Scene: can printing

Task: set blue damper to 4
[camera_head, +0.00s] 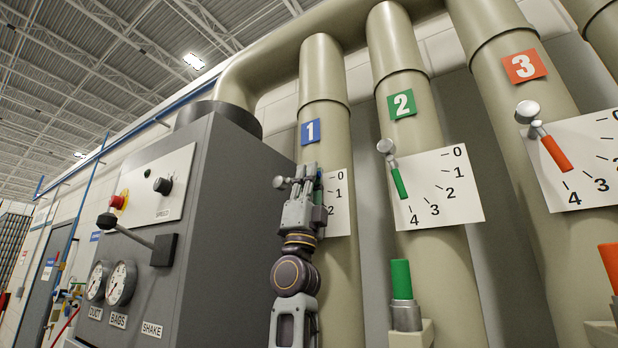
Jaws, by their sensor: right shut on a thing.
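The blue damper's pipe carries a blue "1" sign (310,131). Its white dial plate (340,205) shows the marks 0, 1 and 2; the rest is behind my gripper. My right gripper (310,172) reaches up from below in front of the plate and is shut on the blue damper's handle. The handle itself is almost wholly hidden by the fingers, so I cannot read its setting. My left gripper is not in view.
A grey cabinet (230,220) with a lever (135,235) and gauges stands close on the left. To the right, the green damper (398,182) on pipe 2 and the red damper (555,152) on pipe 3 both point near 4. A green-topped fitting (401,280) stands below pipe 2.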

